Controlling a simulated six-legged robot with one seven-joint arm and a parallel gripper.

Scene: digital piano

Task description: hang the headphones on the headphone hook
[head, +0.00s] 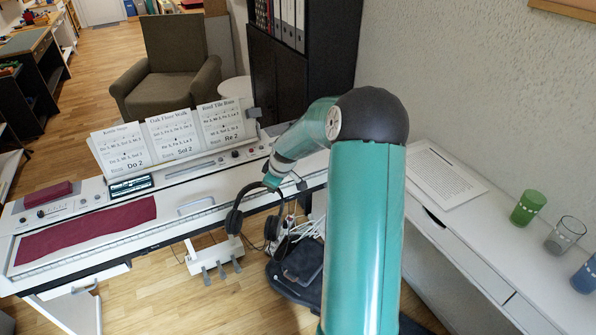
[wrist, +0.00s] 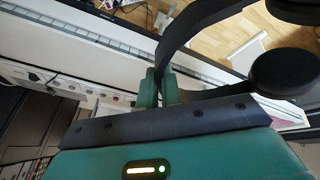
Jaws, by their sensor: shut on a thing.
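My gripper (head: 273,182) is shut on the black headphones (head: 234,215), above the front edge of the piano near its right end. In the wrist view the two green fingers (wrist: 158,90) pinch the headband of the headphones (wrist: 175,42). The round ear cup (wrist: 284,73) hangs off to the right there, and the other cup is cut by the top edge. In the head view the cups hang below my gripper, in front of the keyboard edge. I cannot make out the headphone hook in either view.
The white digital piano (head: 200,165) carries music sheets (head: 172,133) and a dark red cloth (head: 85,232). Pedals (head: 215,268) stand below it. A white desk (head: 455,235) with a paper and several cups is at right. An armchair (head: 168,70) stands behind the piano.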

